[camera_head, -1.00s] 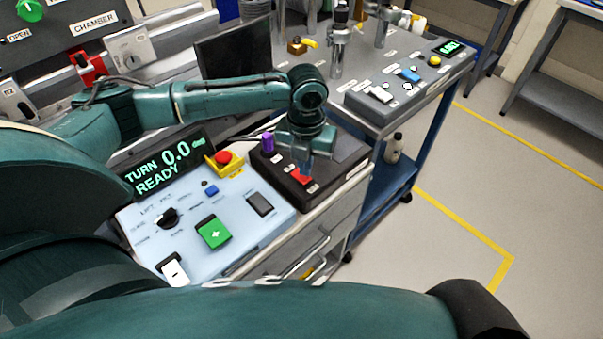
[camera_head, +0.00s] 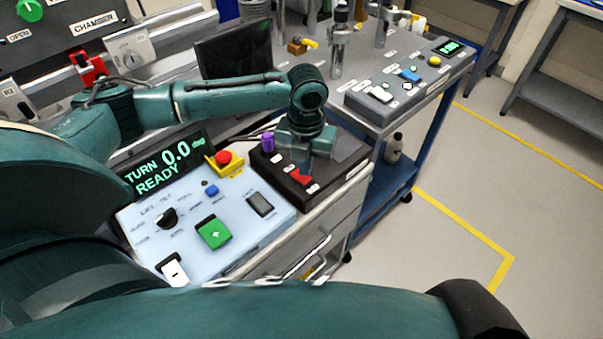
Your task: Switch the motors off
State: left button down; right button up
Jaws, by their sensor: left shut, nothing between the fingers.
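A black control box (camera_head: 345,151) with a red rocker switch (camera_head: 300,178) and a purple knob (camera_head: 267,141) sits on the cabinet, right of the pale blue panel. Its small labels are too small to read. My left gripper (camera_head: 303,163) points down over this box, fingers shut and empty, right at the red switch. I cannot tell whether the fingertips touch it. The display (camera_head: 160,165) on the pale panel reads TURN 0.0 deg READY. My right gripper is not in view.
The pale panel (camera_head: 240,190) carries a red emergency button (camera_head: 223,158), a green plus button (camera_head: 214,232) and a black knob (camera_head: 167,217). A blue-framed cart (camera_head: 388,192) with another control box (camera_head: 395,97) stands to the right. Open floor lies at the right.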

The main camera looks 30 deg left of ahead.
pick_arm(q)
jog(key=shift+f, duration=0.1)
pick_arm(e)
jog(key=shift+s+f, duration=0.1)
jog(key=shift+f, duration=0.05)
